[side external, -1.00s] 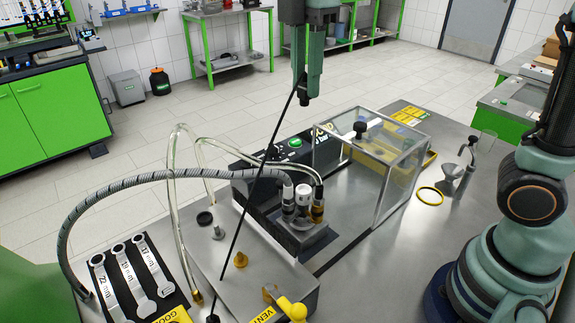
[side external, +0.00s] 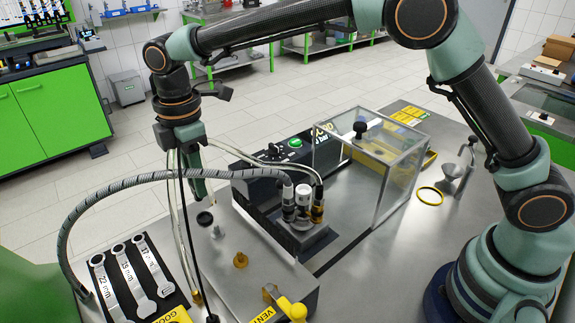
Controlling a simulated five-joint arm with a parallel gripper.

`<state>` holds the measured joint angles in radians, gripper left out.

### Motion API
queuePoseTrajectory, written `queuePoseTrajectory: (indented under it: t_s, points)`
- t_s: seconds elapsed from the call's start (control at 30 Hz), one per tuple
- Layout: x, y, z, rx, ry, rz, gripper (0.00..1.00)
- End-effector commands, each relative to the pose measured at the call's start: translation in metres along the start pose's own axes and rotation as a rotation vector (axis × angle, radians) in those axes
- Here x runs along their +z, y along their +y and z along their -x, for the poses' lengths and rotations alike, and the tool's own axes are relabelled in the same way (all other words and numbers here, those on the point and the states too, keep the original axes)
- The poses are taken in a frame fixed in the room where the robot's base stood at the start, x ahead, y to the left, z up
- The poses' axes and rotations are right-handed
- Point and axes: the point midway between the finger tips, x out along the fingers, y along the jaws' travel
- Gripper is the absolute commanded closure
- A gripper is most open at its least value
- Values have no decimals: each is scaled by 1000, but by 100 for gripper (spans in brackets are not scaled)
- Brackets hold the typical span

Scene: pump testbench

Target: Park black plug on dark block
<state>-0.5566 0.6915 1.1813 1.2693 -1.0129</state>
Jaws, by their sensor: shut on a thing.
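My gripper (side external: 199,196) is above the left end of the steel box (side external: 255,282), shut and pointing down. A thin black lead (side external: 188,225) hangs from it to the front of the box. The black plug itself cannot be made out at the jaws; the fingers and wrist hide what they grip. A small black cap (side external: 205,218) is just below the fingertips; I cannot tell whether they touch it. A black unit with a green button (side external: 262,155) stands behind the fittings; I cannot tell whether this is the dark block.
A grey corrugated hose (side external: 150,178) and clear tubes arch around my gripper. Fittings (side external: 303,205) stand right of it. A clear cover box (side external: 375,165) stands further right. Wrenches (side external: 130,275) lie at the left. A yellow valve (side external: 292,308) is in front.

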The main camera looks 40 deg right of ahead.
Motion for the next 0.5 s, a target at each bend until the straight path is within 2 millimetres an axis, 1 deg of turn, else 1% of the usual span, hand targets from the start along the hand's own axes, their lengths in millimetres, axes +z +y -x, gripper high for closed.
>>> queuePoseTrajectory:
  t_s: [0.3, 0.5]
  points:
    - [0, -1, -25, -2, -1, 0, 100]
    - [0, 0, -37, -1, 0, 0, 100]
